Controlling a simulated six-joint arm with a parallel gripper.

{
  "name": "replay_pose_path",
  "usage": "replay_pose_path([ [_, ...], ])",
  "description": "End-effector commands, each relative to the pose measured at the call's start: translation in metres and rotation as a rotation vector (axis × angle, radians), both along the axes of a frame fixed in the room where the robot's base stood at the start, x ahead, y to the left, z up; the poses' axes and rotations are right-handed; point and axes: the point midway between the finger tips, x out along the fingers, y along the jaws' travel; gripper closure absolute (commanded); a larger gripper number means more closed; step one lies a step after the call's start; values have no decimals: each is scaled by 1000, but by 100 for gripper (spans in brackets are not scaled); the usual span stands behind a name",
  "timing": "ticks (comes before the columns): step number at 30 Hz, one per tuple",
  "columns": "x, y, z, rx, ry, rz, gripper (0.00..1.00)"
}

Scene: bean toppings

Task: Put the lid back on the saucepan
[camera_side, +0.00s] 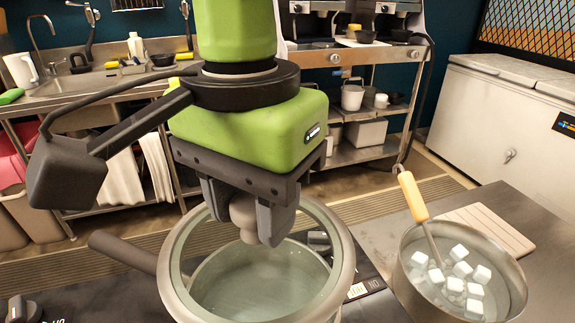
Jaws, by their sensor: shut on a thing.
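My gripper (245,218) is shut on the round knob of the glass lid (344,262). The lid has a pale rim and clear glass, and its rim shows as a large ring below my fingers. The saucepan (262,285) shows through the glass beneath the lid, and its dark handle (120,252) sticks out to the left. The lid overlaps the saucepan in this view. I cannot tell whether the lid's rim touches the pan or hangs above it. The lower edge of both is cut off by the frame.
A metal pot (403,285) with white cubes in liquid and a yellow-handled ladle (412,195) stands close on the right. A pale board (490,228) lies behind it. A dark stove knob (20,308) is at the lower left. The counter right of the pot is clear.

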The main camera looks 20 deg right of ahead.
Motion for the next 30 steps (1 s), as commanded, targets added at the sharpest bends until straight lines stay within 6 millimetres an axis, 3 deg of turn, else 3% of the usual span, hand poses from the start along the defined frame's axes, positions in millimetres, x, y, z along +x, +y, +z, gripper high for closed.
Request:
replay_pose_path([
  [18, 0, -1, -53, -1, 0, -1, 93],
  [30, 0, 0, -62, 1, -1, -1, 93],
])
